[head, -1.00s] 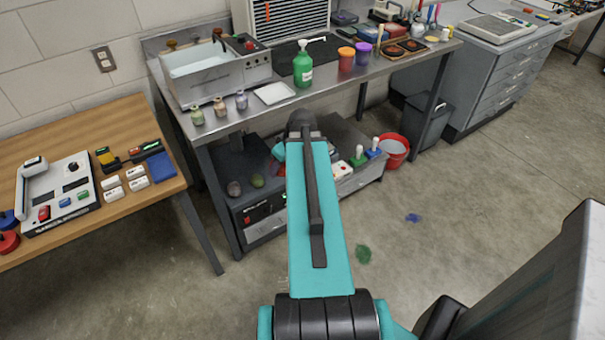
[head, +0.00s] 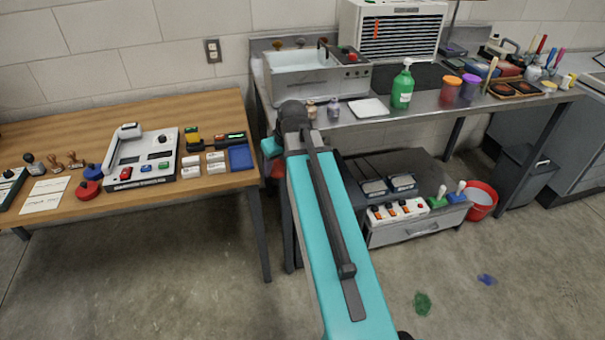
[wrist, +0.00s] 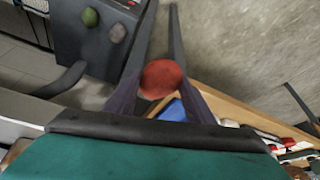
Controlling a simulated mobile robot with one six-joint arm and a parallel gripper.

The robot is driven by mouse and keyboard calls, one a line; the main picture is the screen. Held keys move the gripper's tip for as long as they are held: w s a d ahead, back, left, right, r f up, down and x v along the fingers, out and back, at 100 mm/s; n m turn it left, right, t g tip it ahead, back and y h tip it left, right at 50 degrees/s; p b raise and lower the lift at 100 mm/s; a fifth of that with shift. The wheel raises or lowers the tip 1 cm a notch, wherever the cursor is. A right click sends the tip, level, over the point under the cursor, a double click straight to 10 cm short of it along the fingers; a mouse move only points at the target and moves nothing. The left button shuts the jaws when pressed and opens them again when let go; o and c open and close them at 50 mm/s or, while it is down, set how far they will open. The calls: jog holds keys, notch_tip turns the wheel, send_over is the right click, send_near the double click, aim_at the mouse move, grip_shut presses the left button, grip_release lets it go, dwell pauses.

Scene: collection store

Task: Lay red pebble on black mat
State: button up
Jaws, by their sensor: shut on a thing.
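My gripper (wrist: 161,88) is shut on the red pebble (wrist: 163,77), a rounded, dull red stone between the two dark fingers in the wrist view. In the head view my arm reaches forward to the gap between the wooden table and the steel bench, and hides most of the gripper and pebble. The black mat (head: 428,76) lies flat on the steel bench, behind the green pump bottle and below the white louvred unit. The gripper is well to the left of the mat and apart from it.
The steel bench carries a sink unit (head: 315,80), white tile (head: 369,108), green bottle (head: 402,90) and orange-lidded jar (head: 449,91). The wooden table (head: 120,110) stands left. A red bucket (head: 481,202) stands right.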

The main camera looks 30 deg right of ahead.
jog(key=w+a+r+b, duration=0.2)
jog(key=a, duration=0.8)
jog(key=w+a+r+b, duration=0.2)
jog(key=a+b, duration=0.1)
jog(key=a, duration=0.7)
jog(key=shift+w+r+b, duration=0.2)
jog(key=shift+r+b, duration=0.1)
jog(key=shift+r, duration=0.1)
jog(key=shift+a, duration=0.1)
jog(key=shift+a, duration=0.1)
